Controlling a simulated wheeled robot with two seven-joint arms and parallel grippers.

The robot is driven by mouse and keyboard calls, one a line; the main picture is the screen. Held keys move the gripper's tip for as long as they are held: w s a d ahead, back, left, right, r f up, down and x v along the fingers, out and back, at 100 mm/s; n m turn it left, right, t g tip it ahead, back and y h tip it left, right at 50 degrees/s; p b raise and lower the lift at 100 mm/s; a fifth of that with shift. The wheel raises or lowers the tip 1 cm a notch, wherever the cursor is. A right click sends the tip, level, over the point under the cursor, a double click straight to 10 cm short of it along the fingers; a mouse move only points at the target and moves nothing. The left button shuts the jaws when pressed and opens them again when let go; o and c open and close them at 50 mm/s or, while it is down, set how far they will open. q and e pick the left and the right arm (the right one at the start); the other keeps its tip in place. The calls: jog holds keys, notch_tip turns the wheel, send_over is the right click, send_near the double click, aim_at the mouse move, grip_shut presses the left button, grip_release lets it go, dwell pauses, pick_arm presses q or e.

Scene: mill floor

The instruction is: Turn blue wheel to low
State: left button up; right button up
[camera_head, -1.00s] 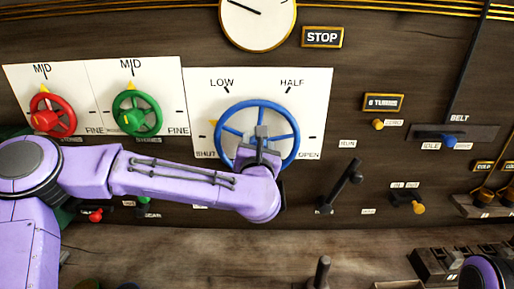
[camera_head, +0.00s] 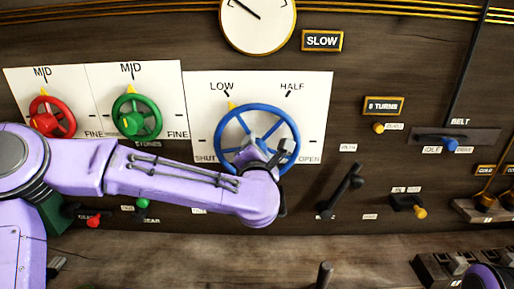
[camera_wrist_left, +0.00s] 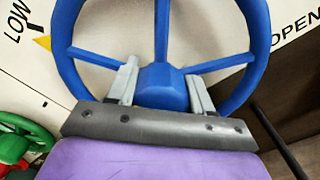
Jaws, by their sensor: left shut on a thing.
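The blue wheel (camera_head: 236,119) is mounted on a white dial plate marked SHUT, LOW, HALF and OPEN. Its yellow pointer (camera_head: 231,105) sits at the upper left of the rim, just under the LOW tick. My left gripper (camera_head: 263,151) is at the wheel's lower middle. In the left wrist view, the fingers of the left gripper (camera_wrist_left: 161,88) stand on both sides of the blue hub (camera_wrist_left: 163,90) and are shut on it. The gripper and forearm hide part of the lower rim. My right gripper is out of view.
A red wheel (camera_head: 63,126) and a green wheel (camera_head: 149,126) are to the left, above my left forearm. A sign (camera_head: 322,41) reads SLOW. A black lever (camera_head: 345,190) stands right of the blue wheel. Below is a wooden ledge (camera_head: 190,255).

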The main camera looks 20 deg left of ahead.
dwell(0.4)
pick_arm(q)
jog(key=o, duration=1)
jog(key=shift+o, duration=0.2)
jog(key=b+v, duration=0.3)
jog(key=v, duration=0.7)
jog(key=shift+s+b, duration=0.25)
jog(key=shift+b, duration=0.15)
jog(key=shift+d, duration=0.1)
